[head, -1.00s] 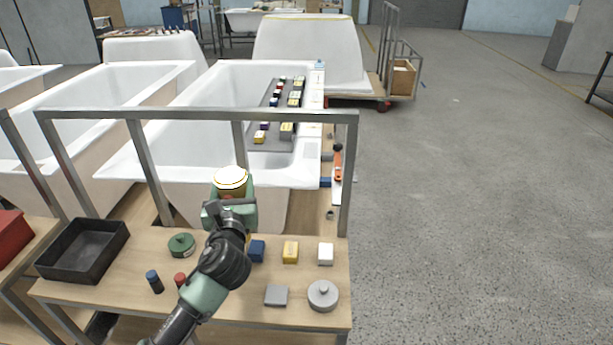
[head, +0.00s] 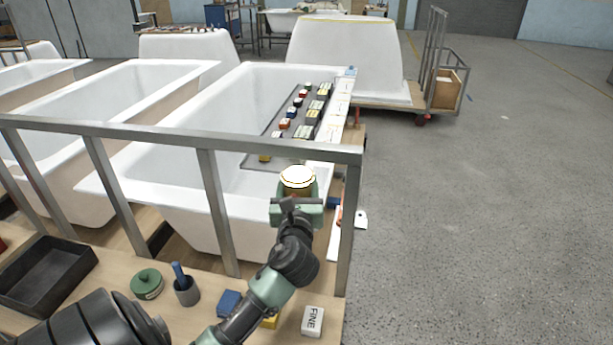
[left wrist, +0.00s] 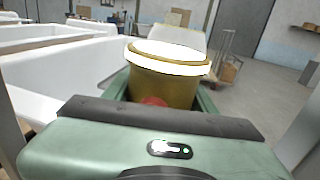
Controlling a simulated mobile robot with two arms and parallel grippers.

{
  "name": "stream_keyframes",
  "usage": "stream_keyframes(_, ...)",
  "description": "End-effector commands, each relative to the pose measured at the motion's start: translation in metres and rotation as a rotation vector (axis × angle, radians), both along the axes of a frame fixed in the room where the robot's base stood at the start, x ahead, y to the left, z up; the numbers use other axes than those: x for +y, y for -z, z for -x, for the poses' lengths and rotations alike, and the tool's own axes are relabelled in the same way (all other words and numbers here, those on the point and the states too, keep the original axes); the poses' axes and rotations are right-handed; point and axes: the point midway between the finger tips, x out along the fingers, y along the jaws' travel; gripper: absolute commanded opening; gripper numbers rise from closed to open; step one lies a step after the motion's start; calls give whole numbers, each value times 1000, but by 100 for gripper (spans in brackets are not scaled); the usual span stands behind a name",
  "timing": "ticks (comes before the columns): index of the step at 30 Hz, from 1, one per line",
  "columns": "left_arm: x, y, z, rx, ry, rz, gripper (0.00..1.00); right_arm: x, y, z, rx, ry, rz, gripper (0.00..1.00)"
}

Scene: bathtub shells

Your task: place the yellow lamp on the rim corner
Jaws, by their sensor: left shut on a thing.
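The yellow lamp (head: 297,181) is a short cylinder with a bright white top. My left gripper (head: 297,203) is shut on it and holds it upright. In the left wrist view the lamp (left wrist: 163,88) stands between the fingers, with a red spot low on its side. In the head view, lamp and gripper appear in front of the near right corner of the white bathtub (head: 225,200) and hide much of that rim corner. I cannot tell the height of the lamp above the rim. My right gripper is not in view.
A grey metal rail frame (head: 190,133) crosses in front of the tub, with a post (head: 350,240) right of my arm. A grey tray (head: 262,155) with several small blocks lies across the tub. A black bin (head: 45,275) stands on the front bench. Open floor lies right.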

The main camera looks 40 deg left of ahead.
Motion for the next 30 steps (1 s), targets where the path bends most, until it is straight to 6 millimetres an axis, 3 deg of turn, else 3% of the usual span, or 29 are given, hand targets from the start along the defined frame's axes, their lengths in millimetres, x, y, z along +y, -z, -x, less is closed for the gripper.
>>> stream_keyframes(6, 40, -3, -47, -2, -2, -1, 0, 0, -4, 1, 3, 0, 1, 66)
stream_keyframes(13, 71, -2, -85, -2, 0, -1, 0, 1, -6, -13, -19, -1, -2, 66)
stream_keyframes(19, 79, 2, -95, -1, 1, 1, 0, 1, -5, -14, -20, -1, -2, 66)
stream_keyframes(26, 79, 33, -94, 0, 0, 3, 0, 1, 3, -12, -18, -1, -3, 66)
stream_keyframes(30, 79, 34, -95, -2, 2, -1, 0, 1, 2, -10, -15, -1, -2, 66)
